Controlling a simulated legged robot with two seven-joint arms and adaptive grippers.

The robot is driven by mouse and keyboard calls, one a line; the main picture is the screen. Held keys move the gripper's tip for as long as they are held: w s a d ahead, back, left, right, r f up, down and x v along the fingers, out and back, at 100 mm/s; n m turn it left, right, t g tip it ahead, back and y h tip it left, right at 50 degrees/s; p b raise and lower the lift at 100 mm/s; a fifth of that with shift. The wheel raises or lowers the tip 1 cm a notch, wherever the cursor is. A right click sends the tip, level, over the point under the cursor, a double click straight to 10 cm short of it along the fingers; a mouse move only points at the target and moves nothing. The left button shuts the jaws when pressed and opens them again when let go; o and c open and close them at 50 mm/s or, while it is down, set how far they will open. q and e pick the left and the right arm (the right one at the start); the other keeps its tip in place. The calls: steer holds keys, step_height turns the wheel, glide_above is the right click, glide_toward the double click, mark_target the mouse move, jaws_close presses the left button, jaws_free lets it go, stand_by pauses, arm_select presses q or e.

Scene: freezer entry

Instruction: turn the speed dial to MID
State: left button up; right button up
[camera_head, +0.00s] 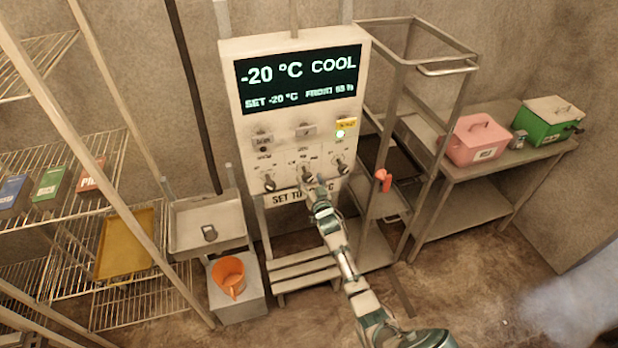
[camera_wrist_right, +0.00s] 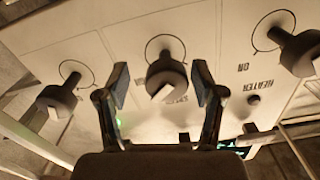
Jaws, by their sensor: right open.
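A white control panel (camera_head: 240,130) carries a row of three dark dials under its display. The middle dial (camera_head: 306,176) is partly hidden by my right gripper (camera_head: 313,190) in the head view. In the wrist view the middle dial (camera_wrist_right: 165,74) is a dark round knob with a pale mark, standing between the two open fingers of my right gripper (camera_wrist_right: 162,82). A gap shows on both sides of the knob. The lettering by it is too small or blurred to read surely. My left gripper is not in view.
A left dial (camera_head: 268,182) and a right dial (camera_head: 342,165) flank the middle one. The display (camera_head: 298,80) reads -20 °C COOL.

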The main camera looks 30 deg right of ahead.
steer(key=shift+w+a+r, duration=0.1)
steer(key=shift+w+a, duration=0.05)
steer(key=shift+w, duration=0.3)
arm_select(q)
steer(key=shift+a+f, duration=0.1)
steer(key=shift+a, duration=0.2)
arm_select(e)
steer(key=shift+a, duration=0.2)
steer(key=shift+r, duration=0.1)
steer(key=shift+d, duration=0.2)
steer(key=c, duration=1.2)
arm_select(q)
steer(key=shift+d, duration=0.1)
arm_select(e)
steer(key=shift+o, duration=0.2)
